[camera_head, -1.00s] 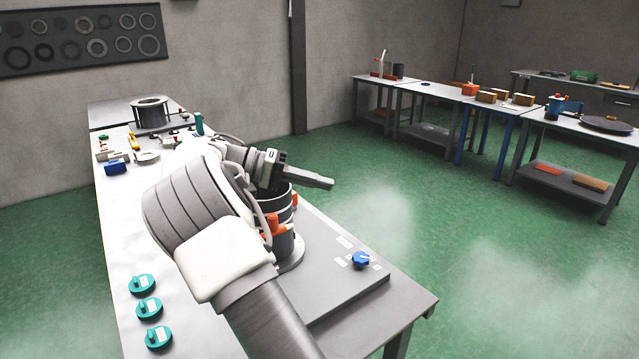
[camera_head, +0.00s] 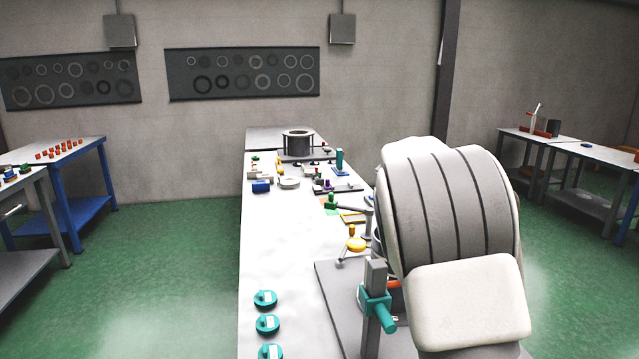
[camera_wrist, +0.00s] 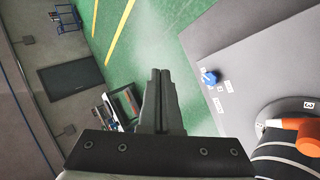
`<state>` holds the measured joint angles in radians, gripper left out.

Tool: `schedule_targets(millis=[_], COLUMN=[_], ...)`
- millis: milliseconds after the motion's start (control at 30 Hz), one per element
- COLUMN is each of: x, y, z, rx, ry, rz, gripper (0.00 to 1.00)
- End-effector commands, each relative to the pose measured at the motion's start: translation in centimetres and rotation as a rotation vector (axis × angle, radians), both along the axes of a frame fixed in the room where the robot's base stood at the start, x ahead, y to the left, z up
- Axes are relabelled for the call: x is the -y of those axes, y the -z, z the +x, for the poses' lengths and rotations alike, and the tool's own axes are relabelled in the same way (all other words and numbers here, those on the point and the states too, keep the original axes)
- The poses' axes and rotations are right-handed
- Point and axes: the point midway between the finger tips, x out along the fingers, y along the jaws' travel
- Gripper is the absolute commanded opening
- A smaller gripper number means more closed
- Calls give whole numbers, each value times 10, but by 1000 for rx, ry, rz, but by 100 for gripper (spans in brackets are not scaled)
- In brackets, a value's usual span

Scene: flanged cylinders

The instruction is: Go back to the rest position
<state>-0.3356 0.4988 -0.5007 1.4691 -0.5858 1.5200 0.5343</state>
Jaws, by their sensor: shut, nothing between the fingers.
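My gripper (camera_wrist: 161,75) shows in the wrist view with its two fingers together and nothing between them. It points out over the green floor, beside the grey base plate (camera_wrist: 255,62). A dark flanged cylinder (camera_wrist: 285,150) with an orange handle (camera_wrist: 300,124) is at the lower right of the wrist view, apart from the fingers. In the head view my arm covers the right of centre and hides the gripper and most of the cylinder.
The long white workbench (camera_head: 275,235) carries teal round knobs (camera_head: 267,325), a teal clamp (camera_head: 377,305) on a post and a far flanged cylinder (camera_head: 297,143). A blue knob (camera_wrist: 209,76) sits on the base plate. Green floor (camera_head: 180,270) is open left of the bench.

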Motion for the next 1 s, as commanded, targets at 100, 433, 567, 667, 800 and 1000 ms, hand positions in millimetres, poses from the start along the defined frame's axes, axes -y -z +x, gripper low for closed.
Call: schedule_targets(millis=[100, 433, 567, 667, 800, 1000], x=[-5, -42, -62, -77, -100, -130], y=[0, -2, -4, -5, -6, -2], z=[-23, -81, -105, -123, -148, -184], rx=[36, 165, 226, 276, 348, 451], ry=[-46, -218, -298, -360, -450, -578], rz=[141, 453, 545, 602, 664, 715], gripper=[0, 0, 0, 0, 0, 0])
